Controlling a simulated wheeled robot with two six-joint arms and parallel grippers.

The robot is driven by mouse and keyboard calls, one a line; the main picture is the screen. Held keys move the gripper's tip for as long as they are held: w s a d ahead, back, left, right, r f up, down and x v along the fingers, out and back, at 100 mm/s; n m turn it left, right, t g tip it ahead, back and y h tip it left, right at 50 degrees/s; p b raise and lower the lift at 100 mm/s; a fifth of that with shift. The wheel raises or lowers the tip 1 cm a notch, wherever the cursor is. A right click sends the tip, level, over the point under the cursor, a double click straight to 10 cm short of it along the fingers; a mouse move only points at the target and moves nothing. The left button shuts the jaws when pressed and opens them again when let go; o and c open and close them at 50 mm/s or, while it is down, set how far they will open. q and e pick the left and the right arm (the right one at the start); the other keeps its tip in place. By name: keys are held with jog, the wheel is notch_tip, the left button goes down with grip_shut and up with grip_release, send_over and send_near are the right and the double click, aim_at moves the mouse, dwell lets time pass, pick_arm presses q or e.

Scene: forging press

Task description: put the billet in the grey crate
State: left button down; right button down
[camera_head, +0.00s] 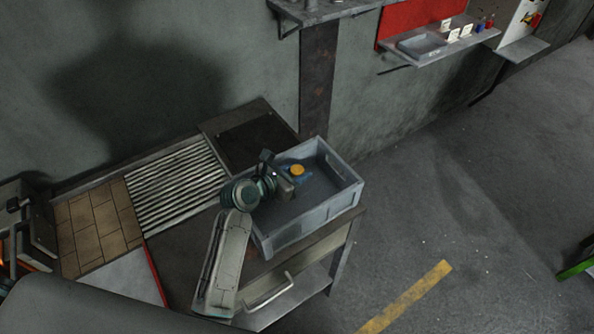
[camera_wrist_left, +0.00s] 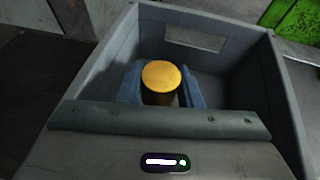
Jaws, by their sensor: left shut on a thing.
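The billet (camera_wrist_left: 160,78) is a short cylinder with a bright orange-yellow top. My left gripper (camera_wrist_left: 161,90) is shut on it, one blue-grey finger on each side. In the head view the billet (camera_head: 297,170) shows as a small orange disc over the inside of the grey crate. The grey crate (camera_head: 335,196) stands on the right end of the bench, open at the top. My left gripper (camera_head: 289,178) reaches in over its left wall. I cannot tell whether the billet touches the crate floor. My right gripper is not in view.
Left of the crate are a dark plate (camera_head: 250,143), a ribbed metal rack (camera_head: 178,185) and tan bricks (camera_head: 95,224) on the bench (camera_head: 178,262). A wall shelf (camera_head: 440,45) holds small items. Open floor (camera_head: 450,220) lies to the right.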

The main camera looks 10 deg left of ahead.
pick_arm(q)
jog(key=shift+f, duration=0.5)
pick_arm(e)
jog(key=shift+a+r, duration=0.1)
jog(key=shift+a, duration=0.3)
pick_arm(q)
jog(key=c, duration=1)
grip_release()
jog(key=shift+f, duration=0.1)
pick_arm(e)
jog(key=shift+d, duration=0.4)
pick_arm(q)
jog(key=shift+r, duration=0.35)
jog(key=v, duration=0.4)
jog(key=b+v, duration=0.1)
jog(key=v, duration=0.3)
jog(key=b+v, duration=0.1)
jog(key=v, duration=0.3)
jog(key=shift+r, duration=0.3)
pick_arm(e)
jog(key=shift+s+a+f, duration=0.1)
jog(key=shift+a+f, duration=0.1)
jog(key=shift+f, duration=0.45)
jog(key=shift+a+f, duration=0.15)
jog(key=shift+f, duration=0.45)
